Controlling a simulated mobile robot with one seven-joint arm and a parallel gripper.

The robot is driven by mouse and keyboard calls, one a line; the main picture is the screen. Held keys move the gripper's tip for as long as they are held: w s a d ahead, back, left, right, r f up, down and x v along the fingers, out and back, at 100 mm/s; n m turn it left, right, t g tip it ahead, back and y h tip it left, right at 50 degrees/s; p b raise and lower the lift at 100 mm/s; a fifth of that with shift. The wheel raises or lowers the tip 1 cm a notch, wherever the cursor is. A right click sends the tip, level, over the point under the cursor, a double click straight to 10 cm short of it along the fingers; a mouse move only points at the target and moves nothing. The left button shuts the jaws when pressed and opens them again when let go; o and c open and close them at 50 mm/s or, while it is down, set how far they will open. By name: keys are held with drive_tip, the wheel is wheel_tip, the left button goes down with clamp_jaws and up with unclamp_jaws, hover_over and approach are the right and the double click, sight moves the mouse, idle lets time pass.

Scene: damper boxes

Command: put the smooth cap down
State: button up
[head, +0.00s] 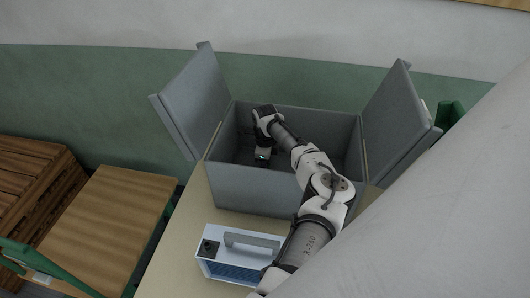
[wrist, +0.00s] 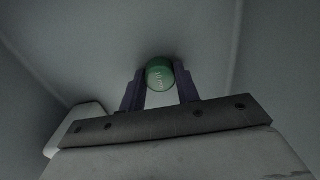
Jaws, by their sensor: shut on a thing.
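The smooth cap (wrist: 160,73) is a small green round piece with faint pale markings on its face. In the wrist view it sits between the two dark fingers of my gripper (wrist: 160,88), which is shut on it. In the head view my gripper (head: 262,155) reaches down inside the open grey box (head: 255,190), in its left part. A small bit of green shows at the fingertips there. The gap between the cap and the box floor cannot be judged.
The box has two raised flaps, one on the left (head: 190,105) and one on the right (head: 397,125). A pale blue case with a handle (head: 240,258) stands in front of the box. A wooden-topped table (head: 110,215) is at the left. The box's right part looks clear.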

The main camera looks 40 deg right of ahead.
drive_tip(key=o, duration=1.1)
drive_tip(key=shift+r, duration=0.1)
wheel_tip(320, 180, up, 12)
drive_tip(key=b, duration=0.3)
drive_tip(key=shift+w, duration=0.1)
